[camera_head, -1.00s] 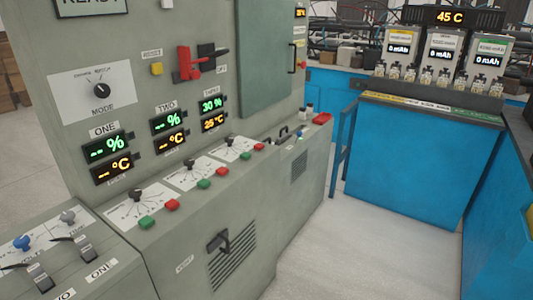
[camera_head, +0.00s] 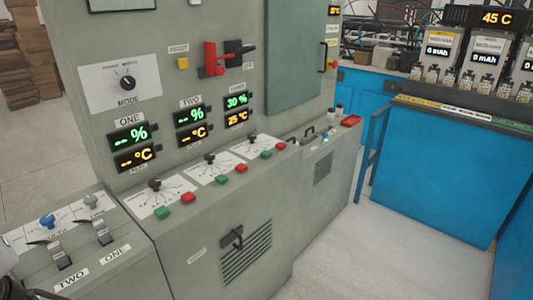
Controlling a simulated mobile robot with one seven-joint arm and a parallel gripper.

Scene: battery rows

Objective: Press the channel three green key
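The channel three green key (camera_head: 266,154) sits on the sloped ledge of the grey console, at the far end of the row. The channel three red key (camera_head: 280,146) is just right of it, and a black rotary knob (camera_head: 252,138) on a white plate is behind it. The channel three displays (camera_head: 236,108) read 30 % in green and 25 °C in orange. Nearer on the ledge are the channel two green key (camera_head: 222,180) and the channel one green key (camera_head: 162,212), each with a red key beside it.
Black levers (camera_head: 62,256) stand at the lower left. A vent with a black handle (camera_head: 232,238) is on the console's front. A red switch lever (camera_head: 212,58) is on the upright panel. The blue bench (camera_head: 435,180) stands at right, with clear floor (camera_head: 370,250) between.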

